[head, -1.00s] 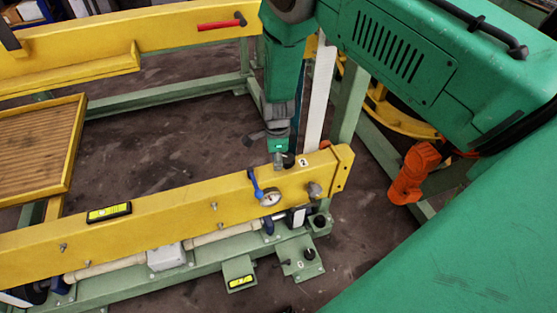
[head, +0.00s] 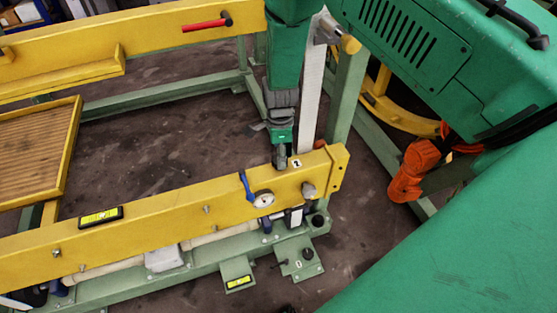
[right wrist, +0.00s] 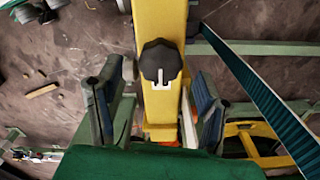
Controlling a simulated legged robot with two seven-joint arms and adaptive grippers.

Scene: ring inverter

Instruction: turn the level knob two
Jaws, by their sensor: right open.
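The level knob two (right wrist: 160,62) is a black lobed knob on the end part of the yellow beam (right wrist: 162,20). A white tag lies beside it in the right wrist view. In the head view the tag reads 2 (head: 297,162), and my gripper hides the knob. My right gripper (head: 280,163) is over the beam at the knob. In the right wrist view its two fingers (right wrist: 158,100) are spread on either side of the beam, clear of the knob. My left gripper is not in view.
A round gauge (head: 264,199) with a blue lever (head: 246,186) sits on the beam's front face. A bubble level (head: 100,216) lies farther left on the beam, another (head: 238,283) on the green base below. A white upright (head: 313,95) stands behind my gripper.

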